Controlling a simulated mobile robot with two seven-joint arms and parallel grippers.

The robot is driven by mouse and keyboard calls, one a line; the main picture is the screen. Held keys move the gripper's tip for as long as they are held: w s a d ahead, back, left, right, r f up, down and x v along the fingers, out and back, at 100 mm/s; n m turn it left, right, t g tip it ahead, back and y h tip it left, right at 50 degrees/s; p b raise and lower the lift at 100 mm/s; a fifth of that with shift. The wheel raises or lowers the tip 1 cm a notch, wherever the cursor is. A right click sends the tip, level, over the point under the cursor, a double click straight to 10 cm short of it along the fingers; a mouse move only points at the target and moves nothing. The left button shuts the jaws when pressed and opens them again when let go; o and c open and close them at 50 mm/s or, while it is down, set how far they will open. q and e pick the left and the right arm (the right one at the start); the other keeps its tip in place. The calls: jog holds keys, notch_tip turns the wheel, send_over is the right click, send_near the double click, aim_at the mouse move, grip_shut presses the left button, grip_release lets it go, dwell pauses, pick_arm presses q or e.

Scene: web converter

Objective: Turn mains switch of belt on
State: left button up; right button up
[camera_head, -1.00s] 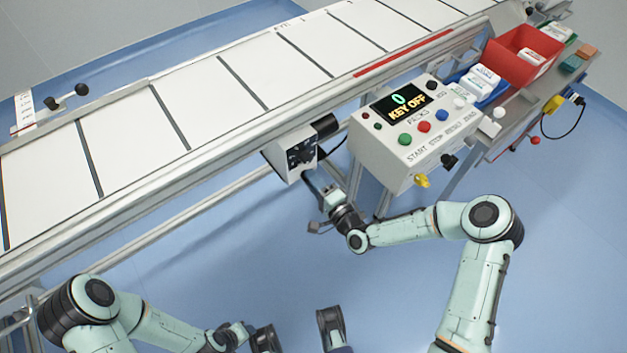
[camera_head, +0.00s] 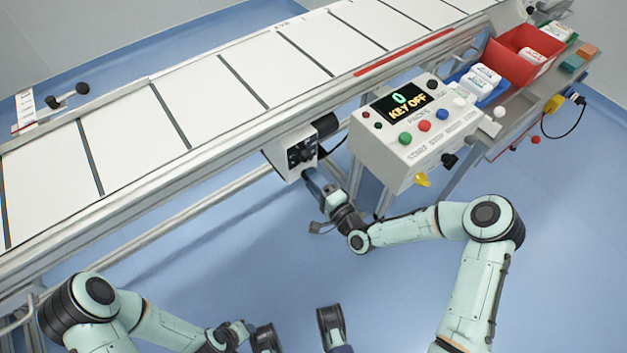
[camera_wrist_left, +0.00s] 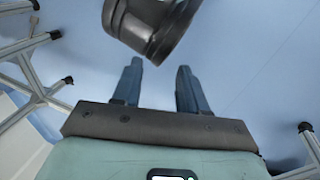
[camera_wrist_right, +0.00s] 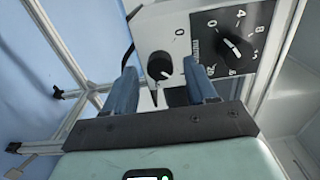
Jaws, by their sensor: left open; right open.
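The white control box (camera_head: 283,158) hangs under the near side of the belt (camera_head: 130,145). In the right wrist view its face carries a small round black knob (camera_wrist_right: 160,65) with a 0 mark above, and a larger numbered dial (camera_wrist_right: 232,47) to its right. My right gripper (camera_head: 309,176) is open in front of the box. In its wrist view the fingers (camera_wrist_right: 162,82) stand either side of the small knob; contact cannot be told. My left gripper (camera_wrist_left: 158,80) is open and empty, away from the box, with a dark cylindrical part ahead of it.
Red (camera_head: 515,60) and blue bins stand further right. Metal frame legs run below the belt. The blue floor in front is open.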

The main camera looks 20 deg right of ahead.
pick_arm(q)
jog(key=s+r+p, duration=0.1)
jog(key=s+d+r+g, duration=0.1)
jog(key=s, duration=0.1)
jog(key=shift+d+r+h+p, duration=0.1)
jog(key=shift+d+h+p, duration=0.1)
jog(key=shift+h+p, duration=0.15)
pick_arm(e)
jog(key=v, duration=1.3)
